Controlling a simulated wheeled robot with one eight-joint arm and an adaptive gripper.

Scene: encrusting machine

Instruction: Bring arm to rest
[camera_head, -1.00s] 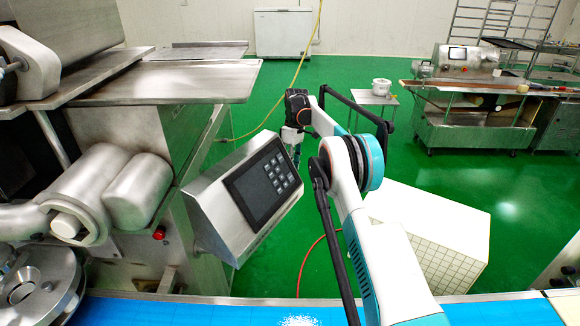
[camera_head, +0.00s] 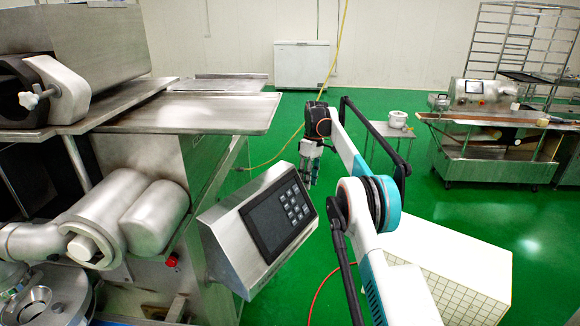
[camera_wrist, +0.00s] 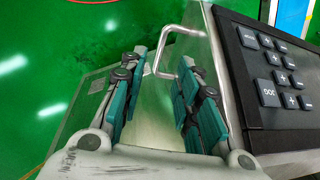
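My gripper (camera_head: 311,160) hangs at the end of my arm, fingers down, to the right of the control panel in the head view. In the wrist view my gripper (camera_wrist: 160,85) has its teal-padded fingers apart, with nothing held between them. The control panel (camera_head: 275,220), a steel box with a dark screen and keys, also shows close by on the right of the wrist view (camera_wrist: 275,75). A bent metal handle (camera_wrist: 180,30) shows beyond the fingers. I cannot tell whether anything touches it.
The steel encrusting machine (camera_head: 200,165) with its flat tray (camera_head: 200,113) fills the left. A white tiled block (camera_head: 450,260) stands to the right of my arm. A wheeled steel machine (camera_head: 490,155) stands at the back right. Green floor (camera_head: 430,215) is open between them.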

